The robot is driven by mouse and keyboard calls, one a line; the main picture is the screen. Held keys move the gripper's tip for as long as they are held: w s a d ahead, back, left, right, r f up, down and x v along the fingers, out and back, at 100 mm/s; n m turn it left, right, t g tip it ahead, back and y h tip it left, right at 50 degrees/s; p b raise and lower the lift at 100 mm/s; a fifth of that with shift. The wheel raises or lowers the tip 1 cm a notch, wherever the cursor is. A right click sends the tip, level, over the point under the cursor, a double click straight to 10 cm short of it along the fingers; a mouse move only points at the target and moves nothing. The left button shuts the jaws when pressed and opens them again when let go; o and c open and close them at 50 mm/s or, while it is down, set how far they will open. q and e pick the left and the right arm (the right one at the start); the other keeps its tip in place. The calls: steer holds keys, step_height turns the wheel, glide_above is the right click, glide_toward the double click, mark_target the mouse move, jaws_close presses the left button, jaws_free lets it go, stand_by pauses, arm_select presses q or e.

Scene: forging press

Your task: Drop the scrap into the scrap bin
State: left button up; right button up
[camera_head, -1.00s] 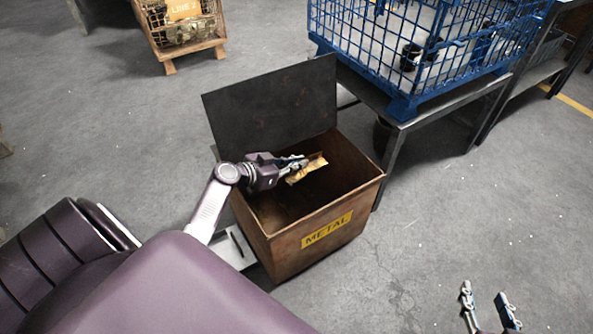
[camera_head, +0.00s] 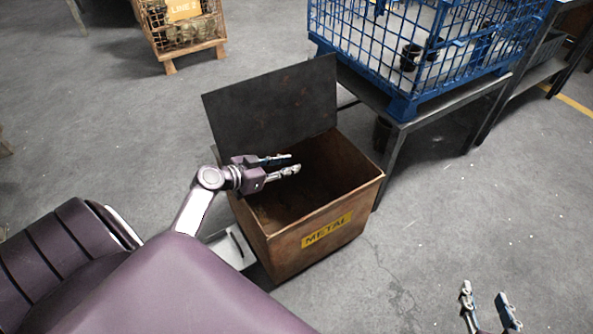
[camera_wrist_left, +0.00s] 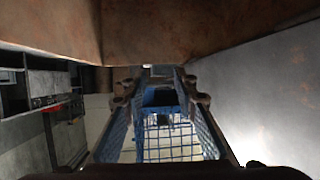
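The scrap bin (camera_head: 290,243) is a rusty brown open box with a yellow METAL label and its dark lid (camera_head: 272,100) raised at the back. Its rusty wall (camera_wrist_left: 200,25) shows along the top of the left wrist view. My left gripper (camera_head: 292,164) is over the bin opening, toward its back left, with its fingers apart and empty. The left wrist view shows its two fingers (camera_wrist_left: 160,85) with a gap between them. The scrap is not visible in either current view; the bin floor is partly hidden and dark. My right gripper (camera_head: 490,300) is open and empty at the lower right.
A blue wire cage (camera_head: 345,40) stands on a metal table (camera_head: 440,115) behind the bin to the right; it also shows in the left wrist view (camera_wrist_left: 150,145). A wooden crate labelled LINE 2 (camera_head: 195,48) sits at the back left. Floor right of the bin is clear.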

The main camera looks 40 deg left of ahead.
arm_select(q)
steer(key=v, duration=0.7)
steer(key=shift+s, duration=0.2)
